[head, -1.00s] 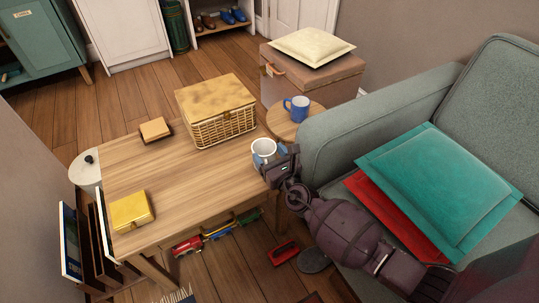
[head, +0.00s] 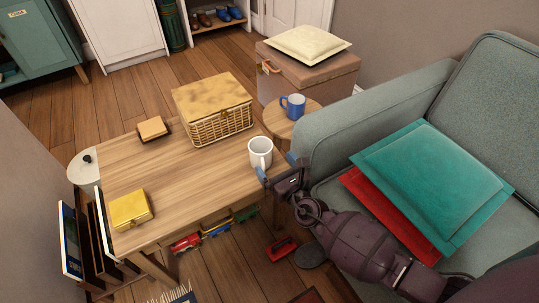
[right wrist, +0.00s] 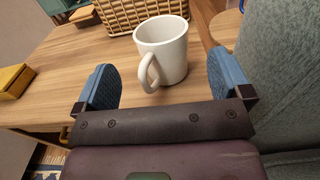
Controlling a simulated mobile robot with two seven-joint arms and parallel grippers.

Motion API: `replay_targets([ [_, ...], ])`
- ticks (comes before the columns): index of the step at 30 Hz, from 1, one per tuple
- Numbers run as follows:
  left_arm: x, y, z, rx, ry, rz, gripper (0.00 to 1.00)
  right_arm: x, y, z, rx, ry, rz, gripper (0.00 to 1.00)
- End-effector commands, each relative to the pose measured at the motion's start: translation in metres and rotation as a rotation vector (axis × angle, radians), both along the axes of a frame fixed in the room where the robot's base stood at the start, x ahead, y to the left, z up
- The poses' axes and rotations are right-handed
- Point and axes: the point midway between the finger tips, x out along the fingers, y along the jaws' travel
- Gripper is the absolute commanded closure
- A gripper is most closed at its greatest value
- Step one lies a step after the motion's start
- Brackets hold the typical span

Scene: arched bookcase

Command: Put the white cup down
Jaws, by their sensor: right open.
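The white cup (head: 260,152) stands upright on the wooden table (head: 185,178), near its right edge. It also shows in the right wrist view (right wrist: 165,50), with its handle toward my gripper. My right gripper (head: 277,168) is open at the table's right edge. In the right wrist view its two blue fingers (right wrist: 160,84) are spread wide, apart from the cup, which stands just beyond and between them. My left gripper is not in view.
A wicker basket (head: 214,108) stands behind the cup. A small box (head: 153,129) and a yellow box (head: 131,208) are on the table. A blue cup (head: 293,106) stands on a round stool (head: 284,127) at the right. The sofa (head: 375,110) is close beside my right arm. The table's middle is clear.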

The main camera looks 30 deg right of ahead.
Motion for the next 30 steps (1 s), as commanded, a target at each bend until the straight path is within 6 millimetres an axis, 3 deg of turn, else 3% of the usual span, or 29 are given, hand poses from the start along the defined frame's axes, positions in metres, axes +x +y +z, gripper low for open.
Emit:
replay_targets([
  [6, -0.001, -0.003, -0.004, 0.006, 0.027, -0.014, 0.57, -0.038, -0.002, 0.002, 0.0, -0.001, 0.0, 0.04],
  [12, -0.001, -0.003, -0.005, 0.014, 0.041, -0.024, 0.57, -0.059, -0.002, 0.001, -0.001, -0.001, 0.0, 0.04],
  [30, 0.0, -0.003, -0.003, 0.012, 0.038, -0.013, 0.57, -0.065, -0.002, 0.0, 0.001, 0.0, -0.001, 0.04],
])
